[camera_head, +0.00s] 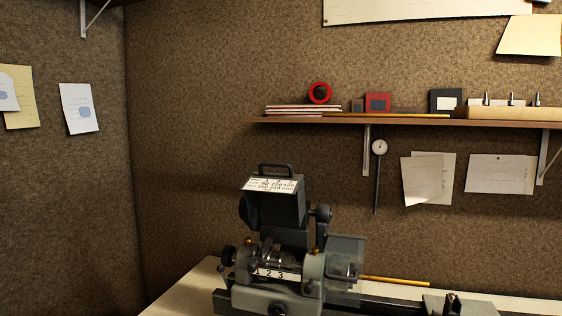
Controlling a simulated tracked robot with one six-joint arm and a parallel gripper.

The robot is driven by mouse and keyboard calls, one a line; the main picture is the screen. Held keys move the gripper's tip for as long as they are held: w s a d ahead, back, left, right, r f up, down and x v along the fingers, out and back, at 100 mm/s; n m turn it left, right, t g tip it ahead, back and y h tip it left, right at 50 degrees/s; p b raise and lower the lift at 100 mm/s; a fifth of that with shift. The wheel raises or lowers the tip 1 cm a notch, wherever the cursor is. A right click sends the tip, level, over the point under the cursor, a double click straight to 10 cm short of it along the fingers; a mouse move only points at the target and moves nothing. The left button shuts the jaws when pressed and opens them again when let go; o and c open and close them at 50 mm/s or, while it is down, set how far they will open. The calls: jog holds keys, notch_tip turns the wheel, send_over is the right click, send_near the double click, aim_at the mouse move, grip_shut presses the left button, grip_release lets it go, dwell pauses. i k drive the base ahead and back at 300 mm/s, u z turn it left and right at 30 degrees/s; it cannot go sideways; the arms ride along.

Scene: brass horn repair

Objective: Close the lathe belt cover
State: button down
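The small grey lathe (262,298) stands on a pale bench at the lower middle. Its belt cover (277,212) is a dark grey box shape, raised upright behind the headstock. A white printed label (270,185) is on its upper part, and a black handle (275,167) stands at its top. Below and in front of the cover, the headstock is open, with shiny parts showing above a plate marked "2 3" (275,273). My gripper is not in view, and no part of my arm shows.
A clear guard (346,254) stands right of the headstock. A yellow rod (395,281) lies behind the lathe bed. A wooden shelf (410,122) with small items crosses the wall above. A dial gauge (379,148) hangs beneath it. The space left of the cover looks clear.

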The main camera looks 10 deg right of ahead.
aim_at(279, 198)
jog(key=k, duration=0.15)
jog(key=u, duration=1.25)
jog(key=i, duration=0.65)
jog(key=u, duration=0.45)
